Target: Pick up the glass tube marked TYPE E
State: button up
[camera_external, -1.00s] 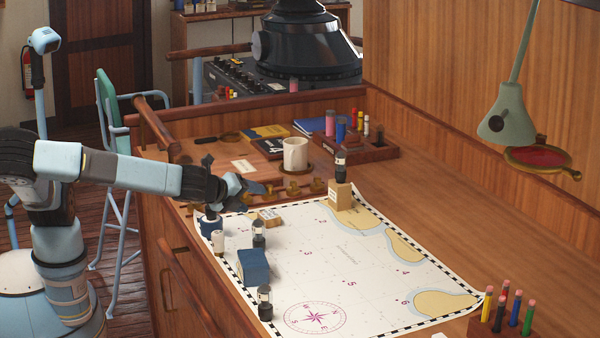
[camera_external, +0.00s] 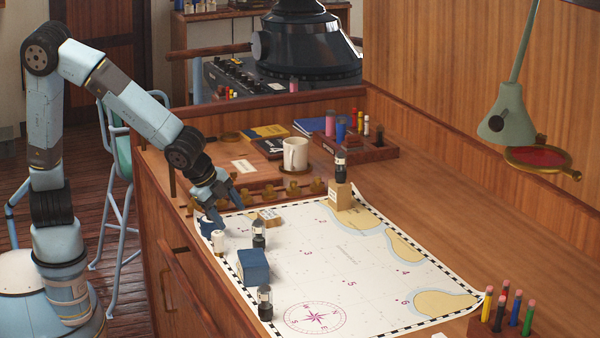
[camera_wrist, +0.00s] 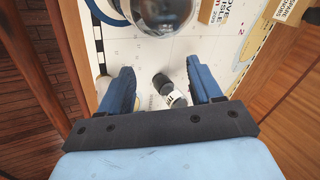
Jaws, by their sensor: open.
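Several small glass tubes with dark bases or caps are in the external view; their markings are too small to read, so I cannot tell which is TYPE E. One tube (camera_external: 259,235) stands on the chart, another tube (camera_external: 265,302) nearer the front, and another tube (camera_external: 340,166) on a wooden block. My gripper (camera_external: 228,202) is open and low over the chart's far left corner, partly covering a blue block there. In the wrist view, a dark-ended tube with a white label (camera_wrist: 171,97) shows between my open fingers (camera_wrist: 162,84). A round glassy dome (camera_wrist: 163,12) is close above them.
A small pale cylinder (camera_external: 218,242) and a blue box (camera_external: 253,267) are close by on the chart (camera_external: 330,265). A white mug (camera_external: 295,154), brass-coloured fittings (camera_external: 293,188) and a pencil holder (camera_external: 495,327) stand around it. The chart's right side is mostly clear.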

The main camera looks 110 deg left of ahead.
jog(key=s+d+r+n+t+h, duration=0.1)
jog(key=s+d+r+n, duration=0.3)
jog(key=s, duration=0.6)
jog(key=s+d+r+h, duration=0.25)
jog(key=s+r, duration=0.25)
jog(key=s, duration=0.5)
jog(key=s+d+r+n+t+h, duration=0.1)
jog(key=s+d+r+n, duration=0.3)
jog(key=s, duration=0.6)
jog(key=w+d+f+n+g+h, duration=0.1)
jog(key=w+d+n+g+h, duration=0.3)
jog(key=w, duration=0.7)
jog(key=n+t+h, duration=0.8)
jog(key=n+h, duration=0.3)
jog(key=n, duration=0.7)
send_over(260, 230)
jog(key=v, duration=0.5)
notch_tip(260, 230, down, 8)
notch_tip(260, 230, down, 7)
jog(key=shift+r, duration=0.1)
jog(key=shift+x, duration=2.45)
